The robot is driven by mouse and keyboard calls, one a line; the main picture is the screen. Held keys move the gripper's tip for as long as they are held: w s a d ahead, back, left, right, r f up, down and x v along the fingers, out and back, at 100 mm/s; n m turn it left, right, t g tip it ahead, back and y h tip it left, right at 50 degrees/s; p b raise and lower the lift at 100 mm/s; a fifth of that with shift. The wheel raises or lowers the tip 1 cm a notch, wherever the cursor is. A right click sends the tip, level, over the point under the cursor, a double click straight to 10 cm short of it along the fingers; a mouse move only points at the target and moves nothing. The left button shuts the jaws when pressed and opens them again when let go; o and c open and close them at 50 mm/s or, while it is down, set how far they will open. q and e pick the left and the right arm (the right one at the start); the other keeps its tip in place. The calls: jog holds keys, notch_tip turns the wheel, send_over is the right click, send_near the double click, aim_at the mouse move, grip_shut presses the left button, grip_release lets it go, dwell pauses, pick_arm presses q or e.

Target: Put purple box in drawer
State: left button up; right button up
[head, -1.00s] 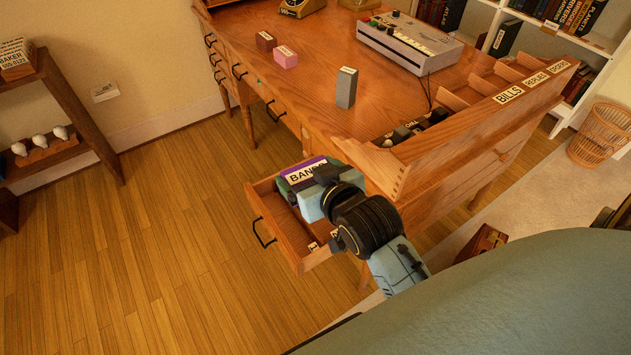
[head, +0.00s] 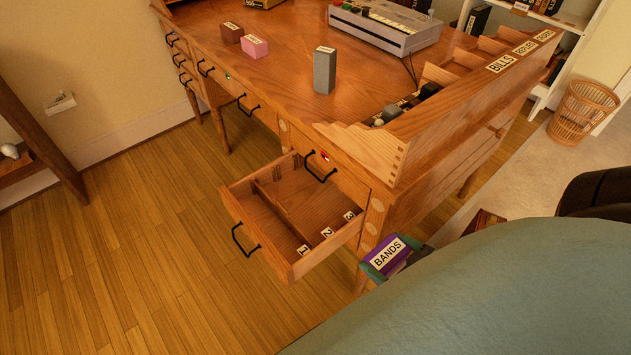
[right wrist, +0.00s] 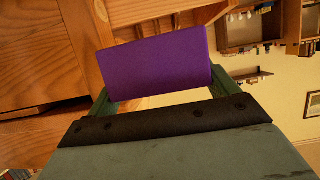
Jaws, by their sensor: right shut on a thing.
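The purple box (head: 398,262), with a white label reading BANDS, is held in my right gripper (head: 391,258) at the right of the desk's front corner. The right wrist view shows the purple box (right wrist: 155,68) between the two green fingers, shut on its sides. The open drawer (head: 228,200) is pulled out of the desk, to the left of the box and apart from it. It has a divider and floor labels 1, 2 and 3, and no box shows inside. My left gripper is out of view.
A grey block (head: 325,72), a pink box (head: 254,46) and a brown box (head: 231,33) stand on the desk (head: 290,90). A red light shows above the open drawer. The wood floor (head: 130,260) left of the drawer is clear.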

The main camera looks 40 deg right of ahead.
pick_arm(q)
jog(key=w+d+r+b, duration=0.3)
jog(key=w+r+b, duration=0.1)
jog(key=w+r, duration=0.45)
pick_arm(e)
jog(key=w+a+f+t+b, duration=0.2)
jog(key=w+t+b, duration=0.15)
jog(key=w, duration=1.75)
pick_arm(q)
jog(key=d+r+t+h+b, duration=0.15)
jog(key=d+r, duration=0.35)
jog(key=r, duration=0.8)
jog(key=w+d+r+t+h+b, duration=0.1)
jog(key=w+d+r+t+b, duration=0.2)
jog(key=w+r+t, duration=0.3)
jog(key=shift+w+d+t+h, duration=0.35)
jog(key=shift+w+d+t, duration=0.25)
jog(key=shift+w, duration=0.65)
pick_arm(e)
jog(key=w+f+g, duration=0.3)
jog(key=w+f, duration=0.1)
jog(key=f, duration=0.1)
jog(key=shift+w+f, duration=0.35)
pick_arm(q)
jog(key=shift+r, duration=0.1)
pick_arm(e)
jog(key=shift+g, duration=0.25)
